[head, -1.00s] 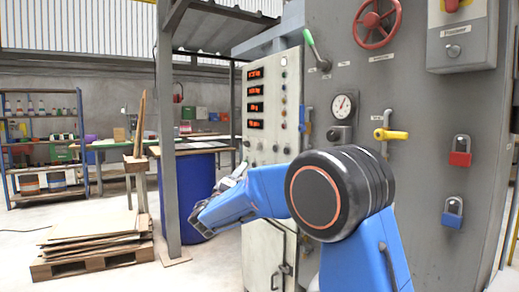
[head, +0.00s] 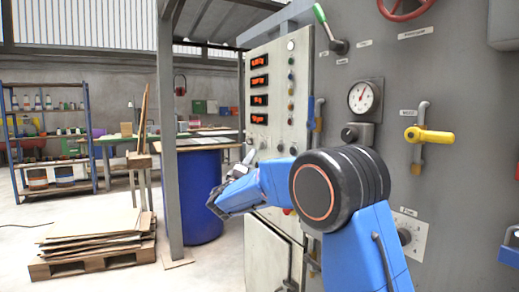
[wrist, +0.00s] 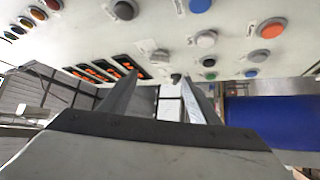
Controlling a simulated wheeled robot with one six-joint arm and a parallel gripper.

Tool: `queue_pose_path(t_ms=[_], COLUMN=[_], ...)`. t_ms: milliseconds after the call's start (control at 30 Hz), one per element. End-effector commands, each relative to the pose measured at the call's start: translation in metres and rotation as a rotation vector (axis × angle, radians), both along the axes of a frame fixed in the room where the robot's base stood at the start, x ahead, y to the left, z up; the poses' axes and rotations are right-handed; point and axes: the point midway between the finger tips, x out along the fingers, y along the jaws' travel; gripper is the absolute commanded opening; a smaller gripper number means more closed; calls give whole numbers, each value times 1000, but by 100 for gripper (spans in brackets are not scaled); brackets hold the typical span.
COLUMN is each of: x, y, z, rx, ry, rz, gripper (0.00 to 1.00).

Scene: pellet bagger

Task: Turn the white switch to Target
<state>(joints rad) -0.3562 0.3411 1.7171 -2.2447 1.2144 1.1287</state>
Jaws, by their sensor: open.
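The control panel (head: 252,150) is a pale box with red displays and a column of round buttons and knobs. In the wrist view its face (wrist: 225,15) runs across the top. I cannot tell which is the white switch; the labels and the word Target are unreadable. My gripper (head: 225,195) is open and empty, in front of the panel's lower part, apart from it. Its two fingers also show in the wrist view (wrist: 158,85).
A grey cabinet wall with a gauge (head: 361,97), a yellow handle (head: 428,135) and a dial plate (head: 410,236) stands to the right. A blue drum (head: 200,190) and a grey post (head: 167,120) stand left of the panel. A pallet of boards (head: 95,245) lies at the left.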

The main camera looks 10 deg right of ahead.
Motion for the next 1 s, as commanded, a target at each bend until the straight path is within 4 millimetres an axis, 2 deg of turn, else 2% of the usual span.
queue_pose_path(t_ms=[300, 600, 800, 1000], x=[46, 83, 96, 99], y=[-29, -51, -58, -60], z=[20, 37, 42, 43], rx=[0, 0, 0, 0], ry=[-2, -1, 0, 0], rz=[-2, -1, 0, 0], gripper=[56, 56, 56, 56])
